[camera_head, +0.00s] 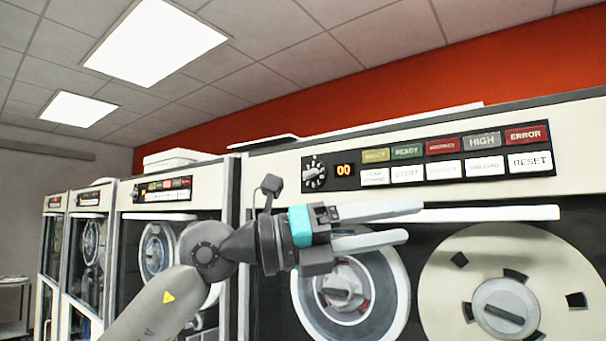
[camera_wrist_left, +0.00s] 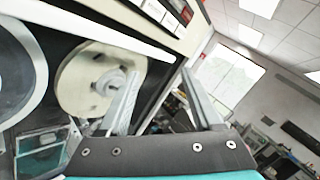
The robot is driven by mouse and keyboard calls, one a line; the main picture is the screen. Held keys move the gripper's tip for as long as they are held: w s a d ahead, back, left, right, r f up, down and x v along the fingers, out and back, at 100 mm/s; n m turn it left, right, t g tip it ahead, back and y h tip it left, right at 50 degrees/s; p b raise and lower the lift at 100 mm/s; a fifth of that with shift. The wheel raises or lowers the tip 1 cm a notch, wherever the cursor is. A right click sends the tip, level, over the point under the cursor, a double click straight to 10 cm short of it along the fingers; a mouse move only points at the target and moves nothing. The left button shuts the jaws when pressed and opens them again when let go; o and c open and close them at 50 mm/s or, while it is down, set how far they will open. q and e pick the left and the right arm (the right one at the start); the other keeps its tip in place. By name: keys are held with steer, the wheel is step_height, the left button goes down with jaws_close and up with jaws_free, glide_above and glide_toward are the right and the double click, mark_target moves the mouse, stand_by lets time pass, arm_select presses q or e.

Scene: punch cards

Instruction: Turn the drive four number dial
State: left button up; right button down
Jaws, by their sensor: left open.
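A black round number dial (camera_head: 314,173) sits at the left end of the nearest tape drive's control panel. An orange display beside it (camera_head: 344,170) reads 00. I cannot read a drive number on this cabinet. My left gripper (camera_head: 412,222) is open and empty, below the panel and in front of the reels. Its fingers point right, away from the dial, which sits above the gripper's body. The wrist view shows the two fingers (camera_wrist_left: 160,80) apart with nothing between them; the dial is not visible there. My right gripper is not in view.
The panel has a row of coloured indicators (camera_head: 455,145) above white buttons (camera_head: 460,170). A large cream reel (camera_head: 480,265) and a smaller reel (camera_head: 390,300) are below. More tape drives (camera_head: 165,215) stand to the left. A window (camera_wrist_left: 228,78) shows in the wrist view.

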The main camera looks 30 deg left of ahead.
arm_select(q)
steer(key=s+a+r+n+t+y, duration=0.1)
steer(key=a+r+t+y, duration=0.15)
steer(key=a+y, duration=0.2)
steer(key=s+a+r+n+t+y, duration=0.1)
steer(key=a+r+t+y, duration=0.15)
steer(key=a, duration=0.35)
steer(key=n+t+y, duration=0.1)
steer(key=n+y, duration=0.3)
steer(key=y, duration=0.3)
glide_toward(308, 173)
steer(key=w+p, duration=0.1)
steer(key=w, duration=0.1)
steer(key=w+p, duration=0.4)
steer(key=w, duration=0.1)
steer(key=shift+w+d+r, duration=0.1)
steer(key=shift+d, duration=0.2)
steer(key=shift+w, duration=0.6)
steer(key=shift+c, duration=0.3)
jaws_close()
